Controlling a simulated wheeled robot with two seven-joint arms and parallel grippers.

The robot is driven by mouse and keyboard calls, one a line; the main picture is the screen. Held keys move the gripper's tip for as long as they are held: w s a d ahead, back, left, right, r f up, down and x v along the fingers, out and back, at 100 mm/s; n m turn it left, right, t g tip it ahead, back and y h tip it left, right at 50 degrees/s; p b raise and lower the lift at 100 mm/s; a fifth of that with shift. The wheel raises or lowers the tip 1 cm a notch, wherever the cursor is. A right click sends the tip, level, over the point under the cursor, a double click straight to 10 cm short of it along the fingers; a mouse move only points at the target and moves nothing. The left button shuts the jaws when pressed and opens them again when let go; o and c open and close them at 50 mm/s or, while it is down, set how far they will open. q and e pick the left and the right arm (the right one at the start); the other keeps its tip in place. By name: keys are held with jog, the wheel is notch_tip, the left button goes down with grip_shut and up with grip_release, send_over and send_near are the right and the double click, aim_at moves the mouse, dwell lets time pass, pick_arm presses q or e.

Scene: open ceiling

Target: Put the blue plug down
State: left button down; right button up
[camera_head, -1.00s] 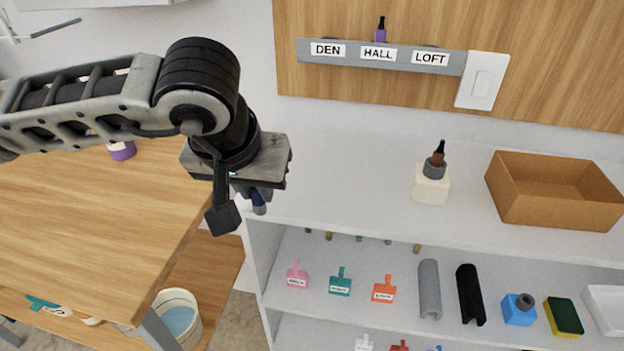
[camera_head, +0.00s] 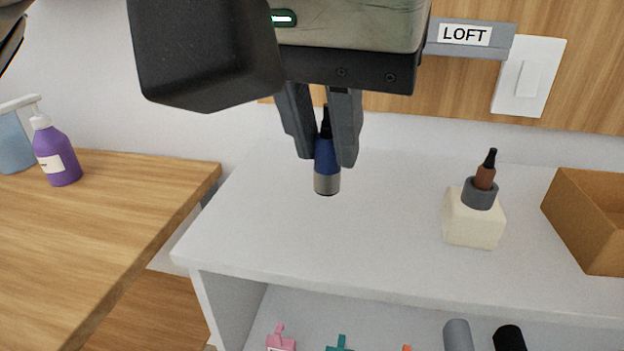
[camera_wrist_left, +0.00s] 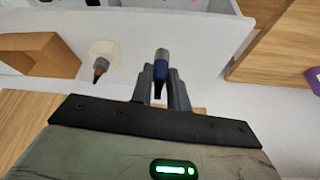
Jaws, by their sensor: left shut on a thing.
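The blue plug (camera_head: 327,162) has a blue body, a grey lower end and a dark tip pointing up. My left gripper (camera_head: 330,160) is shut on it, one finger on each side. The plug is upright over the left part of the white shelf top (camera_head: 290,235); I cannot tell whether its grey end touches the surface. In the left wrist view the plug (camera_wrist_left: 161,68) also shows between the fingers (camera_wrist_left: 162,82). My right gripper is not in view.
A cream block (camera_head: 473,222) with a grey collar and brown plug stands to the right. An open brown box (camera_head: 580,240) is at the far right. A wooden table (camera_head: 120,215) with a purple bottle (camera_head: 57,155) is at left. A LOFT label (camera_head: 465,35) is on the wall rail.

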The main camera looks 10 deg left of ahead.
pick_arm(q)
jog(key=w+a+f, duration=0.2)
jog(key=w+f, duration=0.1)
jog(key=w+a+f, duration=0.6)
jog(key=shift+w+a+b, duration=0.1)
jog(key=shift+w+b, duration=0.25)
jog(key=shift+w, duration=0.05)
jog(key=f, duration=0.3)
jog(key=shift+w+a+f, duration=0.2)
jog(key=shift+f, duration=0.2)
jog(key=shift+f+b, duration=0.15)
jog(key=shift+b, duration=0.3)
jog(key=c, duration=1.4)
grip_release()
jog(key=shift+o, duration=0.2)
